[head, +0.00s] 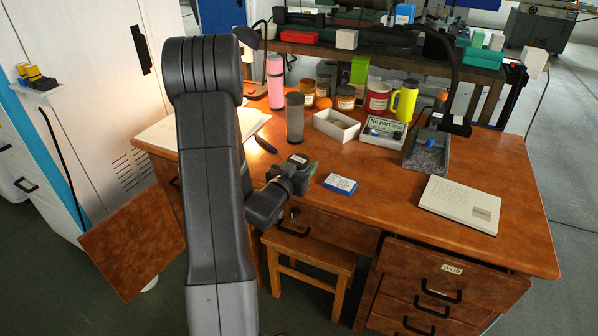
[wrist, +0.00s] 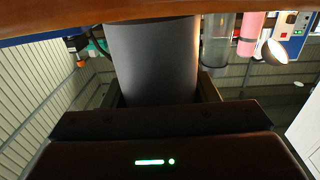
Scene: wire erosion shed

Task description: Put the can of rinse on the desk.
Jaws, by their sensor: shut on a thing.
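The thing between my jaws is a plain dark grey cylinder (wrist: 153,60), which I take to be the can of rinse. No label shows on the side I see. The wrist view is upside down, and the can's base is close to the desk; I cannot tell whether it touches. My gripper (wrist: 162,100) is shut on the can. In the head view my gripper (head: 297,172) is over the front of the desk (head: 375,210). There I cannot pick out the can clearly.
A grey tumbler (head: 295,118) and a pink bottle (head: 275,80) stand behind my gripper. A blue box (head: 340,185) lies just to its right. A white box (head: 335,126) and a flat pale case (head: 460,205) are farther off. Bare desk lies between the blue box and the case.

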